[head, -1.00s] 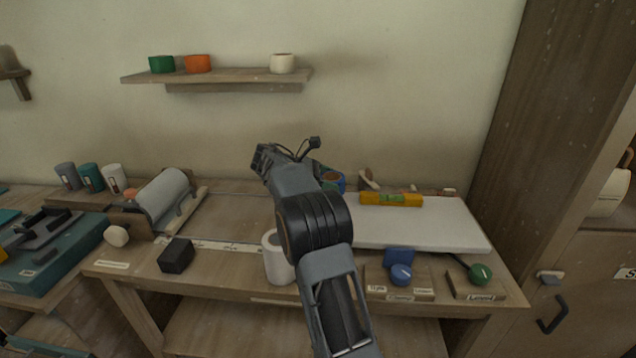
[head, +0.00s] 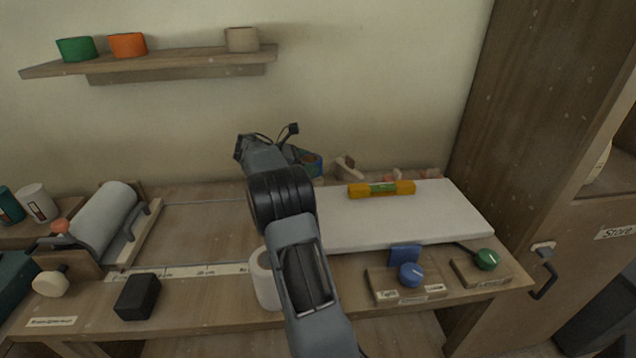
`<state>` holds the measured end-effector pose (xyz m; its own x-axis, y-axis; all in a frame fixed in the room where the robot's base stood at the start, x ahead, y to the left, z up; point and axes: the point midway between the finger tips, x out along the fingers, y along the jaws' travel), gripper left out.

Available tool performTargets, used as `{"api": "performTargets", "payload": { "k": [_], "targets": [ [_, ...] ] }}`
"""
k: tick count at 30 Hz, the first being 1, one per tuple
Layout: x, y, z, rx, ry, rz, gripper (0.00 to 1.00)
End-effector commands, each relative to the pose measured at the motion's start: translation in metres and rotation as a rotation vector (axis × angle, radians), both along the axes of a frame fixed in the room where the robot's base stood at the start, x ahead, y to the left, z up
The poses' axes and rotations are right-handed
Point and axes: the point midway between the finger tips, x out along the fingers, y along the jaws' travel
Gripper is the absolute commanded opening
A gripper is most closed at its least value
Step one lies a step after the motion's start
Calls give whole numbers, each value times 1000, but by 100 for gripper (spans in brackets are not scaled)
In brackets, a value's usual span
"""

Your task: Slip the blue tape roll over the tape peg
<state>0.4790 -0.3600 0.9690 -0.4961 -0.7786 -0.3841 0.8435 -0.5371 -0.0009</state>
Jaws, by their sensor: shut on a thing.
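The blue tape roll (head: 313,165) shows beyond my arm in the head view, near the back of the bench. Its opening, with green and brown tones inside, faces roughly towards me. My gripper (head: 300,157) is mostly hidden behind my own wrist and forearm. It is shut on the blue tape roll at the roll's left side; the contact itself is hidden. I cannot make out the tape peg in this view.
A white board (head: 400,228) bears a yellow level (head: 381,189). A wooden tool (head: 348,167) lies behind it. A white roll (head: 264,280) stands beside my forearm; a black block (head: 137,296) lies left. The wall shelf (head: 180,62) holds green, orange and beige rolls.

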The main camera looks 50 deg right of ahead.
Motion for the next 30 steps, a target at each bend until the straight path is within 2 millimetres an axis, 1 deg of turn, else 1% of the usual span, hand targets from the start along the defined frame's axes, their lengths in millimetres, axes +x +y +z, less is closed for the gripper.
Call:
{"api": "performTargets", "payload": {
  "k": [1, 3, 7, 14, 19, 21, 24, 30],
  "targets": [
    [-2, -6, -8, 0, 1, -2, 48],
    [-3, -12, -15, -1, 1, -1, 48],
    [-5, -20, -22, -1, 0, -3, 48],
    [-6, -25, -30, -1, 0, -3, 48],
    [-10, -39, -48, 1, 1, -4, 48],
    [-9, -37, -61, 0, 2, -2, 48],
    [-9, -37, -73, 0, 2, -3, 48],
    [-9, -37, -75, -2, -1, -2, 48]
  ]
}}
